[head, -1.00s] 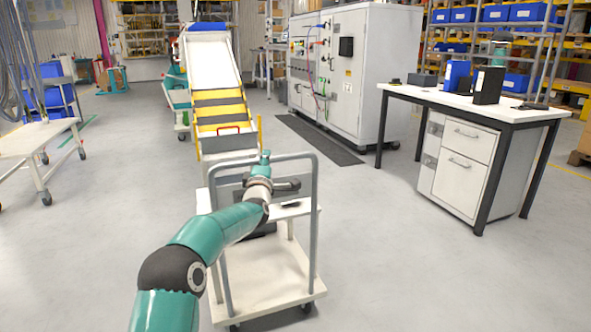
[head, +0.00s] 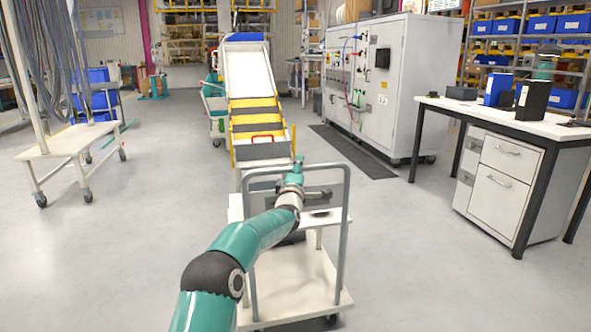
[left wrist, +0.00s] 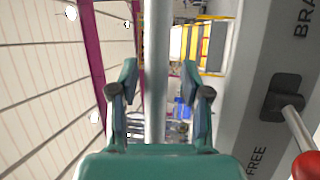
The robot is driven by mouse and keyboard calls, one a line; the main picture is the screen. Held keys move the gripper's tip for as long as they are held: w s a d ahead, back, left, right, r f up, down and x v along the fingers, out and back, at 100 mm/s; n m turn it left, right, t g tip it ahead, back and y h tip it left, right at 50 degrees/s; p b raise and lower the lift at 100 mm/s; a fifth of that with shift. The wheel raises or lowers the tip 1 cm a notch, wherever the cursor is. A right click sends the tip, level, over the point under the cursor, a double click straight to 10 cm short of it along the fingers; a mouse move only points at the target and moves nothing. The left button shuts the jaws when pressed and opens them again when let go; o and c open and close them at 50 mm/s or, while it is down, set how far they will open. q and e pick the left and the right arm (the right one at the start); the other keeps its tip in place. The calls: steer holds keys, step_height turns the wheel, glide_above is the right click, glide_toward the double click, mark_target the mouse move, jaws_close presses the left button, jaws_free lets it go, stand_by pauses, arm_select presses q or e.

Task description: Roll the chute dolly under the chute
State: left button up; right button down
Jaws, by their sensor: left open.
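The chute dolly (head: 300,285) is a white two-deck cart with a grey tube handle (head: 345,235), standing in front of me. The chute (head: 248,75) is a pale slope with yellow bands at its lower part, just beyond the dolly. My left gripper (head: 297,168) reaches over the dolly to its handle. In the left wrist view the left gripper (left wrist: 160,75) is open, with the grey handle bar (left wrist: 155,30) running between its fingers. A panel marked FREE and BRAKE (left wrist: 235,110) has a red-knobbed lever (left wrist: 303,145). My right gripper is out of view.
A desk (head: 530,120) with drawers stands to the right. A white cabinet (head: 395,80) and dark floor mat (head: 352,152) are right of the chute. A white cart (head: 68,142) stands on the left. The floor between is clear.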

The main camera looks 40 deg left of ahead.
arm_select(q)
steer(key=shift+s, duration=0.1)
steer(key=v, duration=1.2)
steer(key=shift+f, duration=0.1)
stand_by(0.3)
